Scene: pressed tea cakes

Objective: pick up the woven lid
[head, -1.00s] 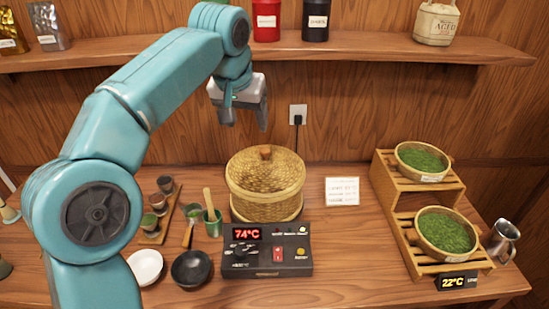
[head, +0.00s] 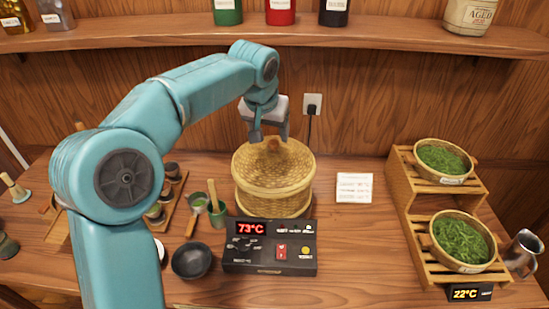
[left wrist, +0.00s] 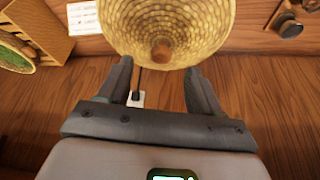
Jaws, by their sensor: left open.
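The woven lid (head: 258,160) sits on top of the round woven steamer basket (head: 272,203) at the middle of the table. Its brown wooden knob (head: 273,147) stands up at the centre. In the left wrist view the lid (left wrist: 190,35) fills the top middle, with the knob (left wrist: 162,51) just beyond the gap between the fingers. My left gripper (head: 269,137) hangs directly over the lid, close above the knob. The left gripper (left wrist: 160,80) is open and empty, with its fingers apart. Whether a fingertip touches the lid cannot be told. My right gripper is not in view.
A black heater control box (head: 270,258) showing 73°C stands in front of the basket. A white card (head: 354,188) and a tiered wooden rack (head: 418,215) with leaf baskets are at right. Cups, a green pot (head: 218,213) and a black bowl (head: 192,261) are at left. A shelf (head: 380,36) runs behind.

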